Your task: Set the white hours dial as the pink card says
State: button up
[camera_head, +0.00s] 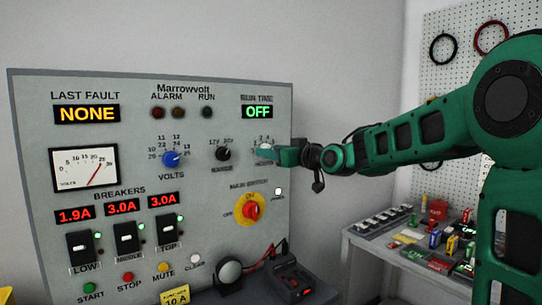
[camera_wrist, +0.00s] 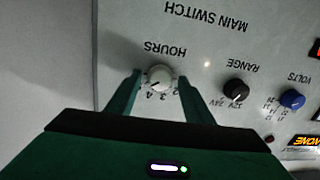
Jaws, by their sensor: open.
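The white hours dial (camera_wrist: 160,77) is on the panel, upside down in the wrist view, under the word HOURS. My open gripper (camera_wrist: 159,74) has one finger on each side of the dial; I cannot tell whether either finger touches it. In the head view my gripper (camera_head: 281,153) reaches the panel from the right and partly covers the dial (camera_head: 265,147). The dial's setting is too small to read surely. The run time display (camera_head: 257,112) reads OFF. I see no pink card in either view.
The grey panel (camera_head: 135,88) also holds a blue volts knob (camera_head: 171,159), a black range knob (camera_head: 223,154), a red main switch (camera_head: 250,211) and several breakers. A cluttered bench (camera_head: 362,243) stands right.

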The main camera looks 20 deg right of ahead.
jog(key=v, duration=1)
jog(key=shift+s+d, duration=0.15)
jog(key=shift+s, duration=0.15)
jog(key=shift+f, duration=0.15)
jog(key=s+d+f+m+g+h, duration=0.25)
jog(key=s+d+f+g, duration=0.2)
jog(key=s+f, duration=0.4)
jog(key=s+d+f+m+g+h, duration=0.25)
jog(key=s+d+f, duration=0.25)
jog(key=f, duration=0.7)
jog(key=s+d+f+m+g, duration=0.1)
jog(key=s+f+m+g, duration=0.1)
jog(key=s, duration=0.7)
jog(key=s+d+f+m+g, duration=0.1)
jog(key=s+f+g, duration=0.3)
jog(key=s, duration=0.5)
jog(key=s+d+f+m+g+h, duration=0.1)
jog(key=s+f+m+g, duration=0.2)
jog(key=s, duration=0.6)
jog(key=shift+d+f, duration=0.3)
jog(key=shift+f, duration=0.7)
jog(key=shift+w, duration=0.1)
